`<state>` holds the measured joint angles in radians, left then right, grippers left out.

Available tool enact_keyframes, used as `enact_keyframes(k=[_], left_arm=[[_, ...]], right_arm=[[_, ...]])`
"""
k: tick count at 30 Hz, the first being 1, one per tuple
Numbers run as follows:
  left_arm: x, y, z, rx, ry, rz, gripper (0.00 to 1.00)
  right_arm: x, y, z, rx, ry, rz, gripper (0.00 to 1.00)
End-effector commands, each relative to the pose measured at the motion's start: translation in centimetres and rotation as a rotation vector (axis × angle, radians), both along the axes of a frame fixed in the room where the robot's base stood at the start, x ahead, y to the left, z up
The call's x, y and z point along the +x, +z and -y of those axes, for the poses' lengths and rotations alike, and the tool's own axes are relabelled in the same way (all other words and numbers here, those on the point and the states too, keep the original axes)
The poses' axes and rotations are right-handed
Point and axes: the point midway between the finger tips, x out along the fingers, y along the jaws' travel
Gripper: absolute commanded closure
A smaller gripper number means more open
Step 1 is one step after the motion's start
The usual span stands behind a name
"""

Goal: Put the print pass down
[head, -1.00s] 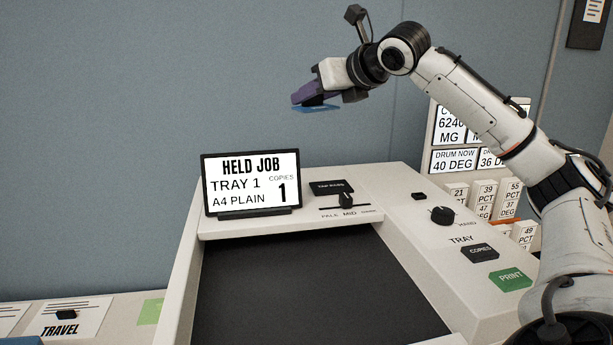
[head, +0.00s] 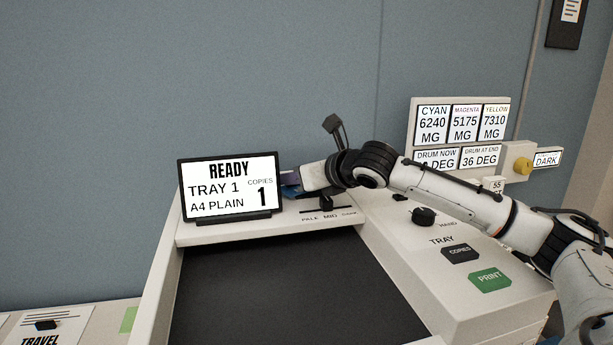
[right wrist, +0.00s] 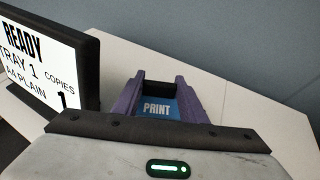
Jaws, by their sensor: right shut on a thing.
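The print pass (right wrist: 157,109) is a blue card marked PRINT, held between the purple fingers of my right gripper (right wrist: 157,96) in the right wrist view. In the head view a bit of the blue pass (head: 291,192) shows at the tip of my right gripper (head: 289,181), just right of the printer's screen and low over the top ledge. A dark patch lies beyond the pass between the fingertips; I cannot tell whether the pass touches what is under it. The screen (head: 229,186) reads READY, TRAY 1, A4 PLAIN, copies 1. My left gripper is out of view.
The printer's dark bed (head: 290,285) fills the front. On its right side are a round knob (head: 424,217), a black COPIES button (head: 462,254) and a green PRINT button (head: 490,279). Readout panels (head: 460,130) stand behind. A TRAVEL card (head: 45,326) lies at lower left.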

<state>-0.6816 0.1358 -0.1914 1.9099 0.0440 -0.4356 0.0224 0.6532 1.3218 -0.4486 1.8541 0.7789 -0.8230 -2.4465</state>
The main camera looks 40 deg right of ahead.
Motion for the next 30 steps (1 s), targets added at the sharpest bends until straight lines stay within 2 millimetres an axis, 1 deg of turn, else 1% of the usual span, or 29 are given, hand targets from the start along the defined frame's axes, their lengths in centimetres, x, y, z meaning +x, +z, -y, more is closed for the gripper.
enact_keyframes(k=[9, 10, 13, 24, 26, 30], left_arm=[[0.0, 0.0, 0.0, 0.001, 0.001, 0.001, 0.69], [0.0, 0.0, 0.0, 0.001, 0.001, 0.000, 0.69], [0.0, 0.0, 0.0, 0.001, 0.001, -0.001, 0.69], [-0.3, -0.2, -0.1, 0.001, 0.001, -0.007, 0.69], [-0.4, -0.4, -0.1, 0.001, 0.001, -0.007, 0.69], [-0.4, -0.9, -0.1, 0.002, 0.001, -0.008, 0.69]], right_arm=[[0.0, -0.2, 0.0, -0.001, 0.000, 0.000, 0.83], [0.0, -0.3, 0.0, 0.000, 0.000, 0.000, 0.60], [0.0, -0.2, 0.0, 0.000, 0.000, 0.000, 0.43], [-0.1, 0.1, 0.0, -0.002, -0.001, 0.002, 0.43], [-0.5, 0.2, 0.0, -0.003, 0.000, 0.002, 0.43], [-2.1, 0.7, -0.1, -0.009, 0.000, 0.000, 0.43]])
